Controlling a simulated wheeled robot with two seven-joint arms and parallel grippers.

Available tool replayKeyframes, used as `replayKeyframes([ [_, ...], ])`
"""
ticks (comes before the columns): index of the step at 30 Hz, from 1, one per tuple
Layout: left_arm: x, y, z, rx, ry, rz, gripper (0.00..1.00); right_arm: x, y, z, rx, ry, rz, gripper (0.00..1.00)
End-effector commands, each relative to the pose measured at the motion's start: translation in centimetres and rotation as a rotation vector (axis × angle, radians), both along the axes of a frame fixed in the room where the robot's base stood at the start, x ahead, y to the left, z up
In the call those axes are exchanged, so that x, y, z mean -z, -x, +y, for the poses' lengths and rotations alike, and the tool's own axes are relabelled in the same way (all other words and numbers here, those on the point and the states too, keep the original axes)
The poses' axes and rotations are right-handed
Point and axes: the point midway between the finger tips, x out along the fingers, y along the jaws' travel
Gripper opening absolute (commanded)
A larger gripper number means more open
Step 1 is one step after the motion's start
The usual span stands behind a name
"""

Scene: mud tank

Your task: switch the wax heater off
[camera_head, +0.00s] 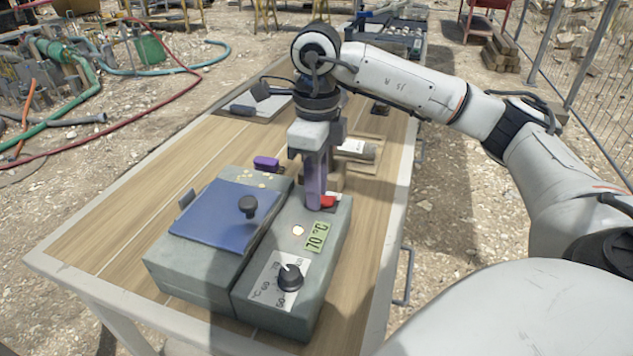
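The wax heater (270,312) is a grey-green box on the wooden table, with a blue lid (222,215) bearing a black knob on its left part. Its right part carries a black dial (290,278) on a white scale, a green label reading 70 °C (317,237) and a small pale round lamp (298,231). My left gripper is not in view.
Behind the heater lie a purple object (266,163) and a pale roll-like item (356,149). A grey clipboard-like sheet (262,106) lies farther back. The table's left side is bare wood. A metal fence (590,75) stands at the right.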

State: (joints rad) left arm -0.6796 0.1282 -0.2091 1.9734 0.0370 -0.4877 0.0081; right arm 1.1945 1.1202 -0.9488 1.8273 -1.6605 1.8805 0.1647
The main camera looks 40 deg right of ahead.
Motion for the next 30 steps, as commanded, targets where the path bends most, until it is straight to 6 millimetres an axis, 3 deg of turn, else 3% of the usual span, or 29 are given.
replayKeyframes([
  [4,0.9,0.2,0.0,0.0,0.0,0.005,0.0,0.3,0.1,-0.1,0.001,-0.01,-0.019,0.0],
  [10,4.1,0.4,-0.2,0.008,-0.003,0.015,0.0,0.9,0.5,-0.5,0.004,-0.071,-0.141,0.0],
  [18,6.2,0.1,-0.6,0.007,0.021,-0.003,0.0,0.5,0.9,-0.6,0.002,-0.147,-0.286,0.0],
  [30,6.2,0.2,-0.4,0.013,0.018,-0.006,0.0,-0.2,1.0,-0.5,0.0,-0.167,-0.323,0.0],
])
